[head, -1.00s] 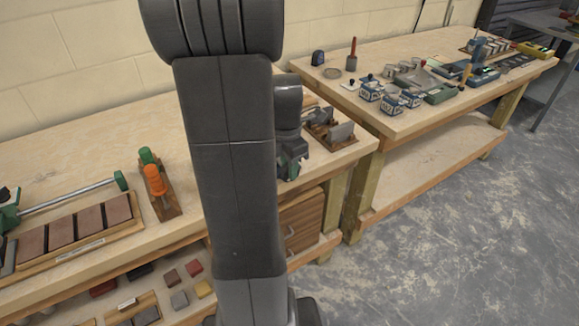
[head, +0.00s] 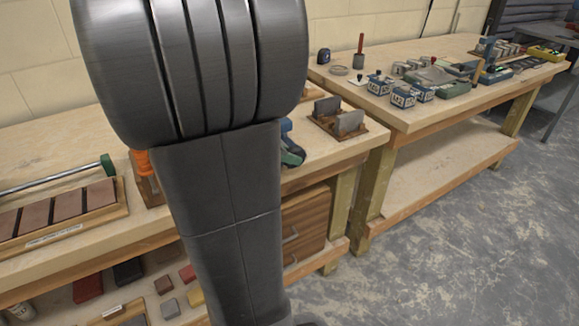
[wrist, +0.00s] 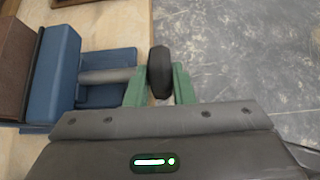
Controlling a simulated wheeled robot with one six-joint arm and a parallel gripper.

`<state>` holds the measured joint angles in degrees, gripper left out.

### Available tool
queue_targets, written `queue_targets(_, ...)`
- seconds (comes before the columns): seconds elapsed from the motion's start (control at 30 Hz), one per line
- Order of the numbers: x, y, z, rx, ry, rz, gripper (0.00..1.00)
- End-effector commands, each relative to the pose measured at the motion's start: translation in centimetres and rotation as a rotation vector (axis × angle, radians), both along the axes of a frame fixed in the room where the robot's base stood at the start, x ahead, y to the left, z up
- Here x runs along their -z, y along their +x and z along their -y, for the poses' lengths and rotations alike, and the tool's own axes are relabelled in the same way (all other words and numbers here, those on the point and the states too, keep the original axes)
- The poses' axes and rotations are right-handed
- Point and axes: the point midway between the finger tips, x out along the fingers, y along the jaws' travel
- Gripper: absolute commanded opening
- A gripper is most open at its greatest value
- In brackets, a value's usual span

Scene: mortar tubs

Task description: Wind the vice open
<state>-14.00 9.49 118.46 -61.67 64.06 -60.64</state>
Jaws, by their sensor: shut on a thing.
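The blue vice (wrist: 90,62) is at the left of the wrist view, with a grey screw (wrist: 105,76) running out of it to the right. A black handle (wrist: 160,73) sits at the screw's outer end. My gripper (wrist: 161,84) has its green fingers on both sides of the handle and is shut on it. In the head view my arm hides most of the vice; only a small blue part (head: 286,126) shows at its right edge. A brown block-like piece (wrist: 14,66) stands at the vice's far left. How far the jaws are apart is hidden.
A wooden rack with grey plates (head: 338,120) stands to the right on the same bench. A second bench (head: 430,115) with blue boxes and tools is further right. A rack of brown blocks (head: 60,222) is at left. Open concrete floor (head: 450,230) lies in front.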

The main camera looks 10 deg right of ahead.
Motion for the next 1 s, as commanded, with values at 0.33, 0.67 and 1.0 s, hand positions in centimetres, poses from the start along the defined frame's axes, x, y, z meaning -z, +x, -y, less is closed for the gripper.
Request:
queue_targets(0.33,1.23,0.06,-0.44,-0.005,-0.295,0.108,0.00)
queue_targets(0.67,1.31,0.09,-0.52,-0.006,-0.489,0.180,0.00)
queue_targets(1.0,1.16,0.14,-0.56,-0.005,-0.566,0.210,0.00)
